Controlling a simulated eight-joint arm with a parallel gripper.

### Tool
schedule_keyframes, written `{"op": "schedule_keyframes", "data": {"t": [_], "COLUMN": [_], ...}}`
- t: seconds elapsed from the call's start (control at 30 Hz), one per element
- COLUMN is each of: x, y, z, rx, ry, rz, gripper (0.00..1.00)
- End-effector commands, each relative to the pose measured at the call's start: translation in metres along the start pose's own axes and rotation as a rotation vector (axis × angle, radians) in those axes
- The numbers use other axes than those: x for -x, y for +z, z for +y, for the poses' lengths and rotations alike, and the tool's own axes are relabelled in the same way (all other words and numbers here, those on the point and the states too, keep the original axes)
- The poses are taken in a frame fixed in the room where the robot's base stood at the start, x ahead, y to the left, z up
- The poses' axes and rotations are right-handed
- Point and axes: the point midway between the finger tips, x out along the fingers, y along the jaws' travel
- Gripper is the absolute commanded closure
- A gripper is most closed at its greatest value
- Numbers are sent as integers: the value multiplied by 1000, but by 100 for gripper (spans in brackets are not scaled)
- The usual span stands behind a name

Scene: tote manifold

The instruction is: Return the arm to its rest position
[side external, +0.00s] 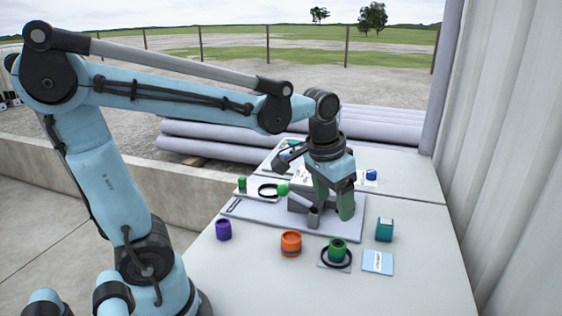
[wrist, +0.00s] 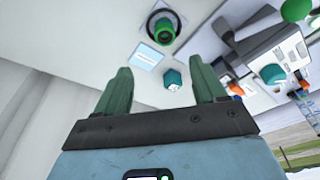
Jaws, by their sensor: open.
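My gripper (side external: 334,200) is over the table, pointing down, just behind and right of a grey fixture (side external: 298,203) on a grey plate (side external: 262,214). Its green fingers are spread apart. In the wrist view my gripper (wrist: 163,85) shows both fingertips with no object held between them. A teal box (wrist: 172,78) shows in the gap but lies beyond the fingers; it stands on the table right of the gripper in the side view (side external: 384,229). Whether a finger touches the fixture cannot be told.
A purple cylinder (side external: 223,229), an orange cylinder (side external: 291,243) and a green cylinder (side external: 337,250) with a black ring stand along the front. A light-blue card (side external: 378,262) lies beside them. A corrugated wall (side external: 510,150) bounds the right; pipes (side external: 220,140) lie behind. The front right table is bare.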

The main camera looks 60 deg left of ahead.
Motion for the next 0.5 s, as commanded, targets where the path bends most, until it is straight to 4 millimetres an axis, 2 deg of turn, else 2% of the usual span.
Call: {"op": "schedule_keyframes", "data": {"t": [0.03,0.2,0.5], "x": [2,2,-5], "y": [9,31,54], "z": [2,7,13], "rx": [-3,-10,-16], "ry": [1,4,12], "rz": [44,191,367], "gripper": [30,30,30]}}
